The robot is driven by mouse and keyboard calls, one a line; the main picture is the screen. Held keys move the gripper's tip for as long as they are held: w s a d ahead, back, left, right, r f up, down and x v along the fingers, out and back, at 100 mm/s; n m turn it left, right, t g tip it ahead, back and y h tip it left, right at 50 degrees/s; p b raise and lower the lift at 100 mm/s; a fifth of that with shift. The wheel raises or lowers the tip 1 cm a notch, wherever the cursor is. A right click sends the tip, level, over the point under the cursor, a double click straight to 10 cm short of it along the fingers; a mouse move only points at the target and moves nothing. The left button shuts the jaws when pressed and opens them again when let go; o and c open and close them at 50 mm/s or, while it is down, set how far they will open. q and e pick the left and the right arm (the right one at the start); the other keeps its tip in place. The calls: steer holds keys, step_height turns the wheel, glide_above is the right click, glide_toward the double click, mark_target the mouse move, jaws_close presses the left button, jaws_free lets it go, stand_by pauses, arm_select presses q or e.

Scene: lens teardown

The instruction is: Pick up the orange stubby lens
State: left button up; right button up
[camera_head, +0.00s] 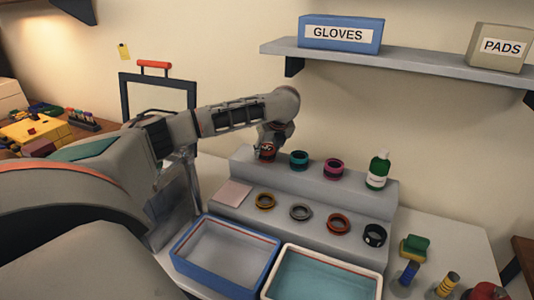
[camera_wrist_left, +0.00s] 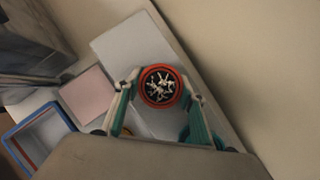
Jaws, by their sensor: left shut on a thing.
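The orange stubby lens (camera_wrist_left: 159,86) is between the two fingers of my left gripper (camera_wrist_left: 158,92) in the left wrist view. It has an orange rim around a dark middle with pale shapes. In the head view my left gripper (camera_head: 267,146) reaches down at the left end of the upper grey step, shut on the orange lens (camera_head: 267,155). The gripper partly hides the lens there. I cannot tell whether the lens touches the step or is just above it. My right gripper is in neither view.
A teal lens (camera_head: 299,160), a magenta lens (camera_head: 333,168) and a green bottle (camera_head: 378,170) stand to the right on the upper step. Several rings and a pink pad (camera_head: 233,193) lie lower. A blue tray (camera_head: 180,262) and a cream tray (camera_head: 372,281) stand in front.

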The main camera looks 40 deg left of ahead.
mark_target(267, 148)
arm_select(q)
steer(key=shift+r, duration=0.1)
steer(key=shift+s+r, duration=0.15)
steer(key=shift+r, duration=0.45)
step_height(267, 148, up, 6)
steer(key=shift+d+f, duration=0.1)
steer(key=s+d, duration=0.3)
steer(key=s, duration=0.6)
steer(key=s+d, duration=0.3)
steer(key=s, duration=0.7)
steer(key=w+d+f+n+g+h, duration=0.1)
steer(key=d+f+n+g+h, duration=0.1)
steer(key=d+n, duration=0.9)
steer(key=w+d+f+n+g+h, duration=0.1)
steer(key=d+f+n+g+h, duration=0.2)
steer(key=d+n, duration=0.9)
steer(key=d+f+g, duration=0.1)
steer(key=f+g, duration=0.1)
steer(key=g, duration=0.1)
steer(key=shift+d+g, duration=0.15)
steer(key=shift+g, duration=0.25)
